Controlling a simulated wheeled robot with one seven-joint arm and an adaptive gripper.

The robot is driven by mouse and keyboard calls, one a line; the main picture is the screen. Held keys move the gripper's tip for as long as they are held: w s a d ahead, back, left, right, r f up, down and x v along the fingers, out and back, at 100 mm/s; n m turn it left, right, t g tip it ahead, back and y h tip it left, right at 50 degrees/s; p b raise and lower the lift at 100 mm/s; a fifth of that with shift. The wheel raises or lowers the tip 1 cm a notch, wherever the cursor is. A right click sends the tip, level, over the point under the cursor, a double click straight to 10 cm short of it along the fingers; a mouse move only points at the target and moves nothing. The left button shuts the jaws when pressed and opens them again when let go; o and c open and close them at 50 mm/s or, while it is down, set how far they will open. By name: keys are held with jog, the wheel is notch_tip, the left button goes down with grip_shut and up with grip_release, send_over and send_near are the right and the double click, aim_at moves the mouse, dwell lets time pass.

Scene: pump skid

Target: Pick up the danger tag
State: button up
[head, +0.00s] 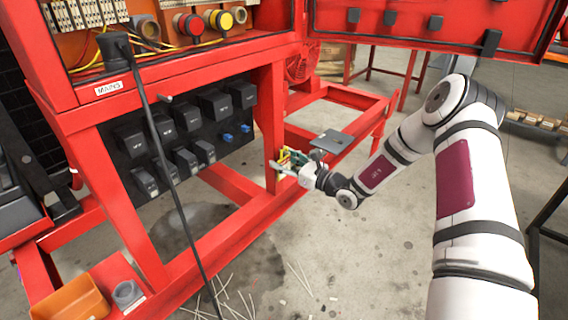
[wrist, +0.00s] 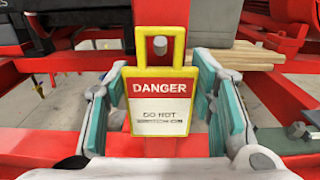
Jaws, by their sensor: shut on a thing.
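The danger tag (wrist: 160,98) is a yellow-framed plate with a red "DANGER" band and a white lower part, upright in the middle of the wrist view. A grey peg (wrist: 160,45) shows inside its yellow top loop. My gripper (wrist: 163,92) has its teal-padded fingers at the tag's left and right edges, shut on it. In the head view my gripper (head: 291,164) is at the red post, with the tag (head: 284,155) a small yellow patch, mostly hidden by the fingers.
A red post (head: 270,120) stands right behind the tag. A grey plate (head: 333,141) lies on the red frame beyond my gripper. A black cable (head: 165,165) hangs at left. An orange bin (head: 70,300) sits low left. Floor to the right is mostly open.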

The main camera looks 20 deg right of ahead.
jog(key=shift+r, duration=0.35)
jog(key=p+v, duration=0.3)
jog(key=v, duration=1.5)
jog(key=shift+r, duration=0.4)
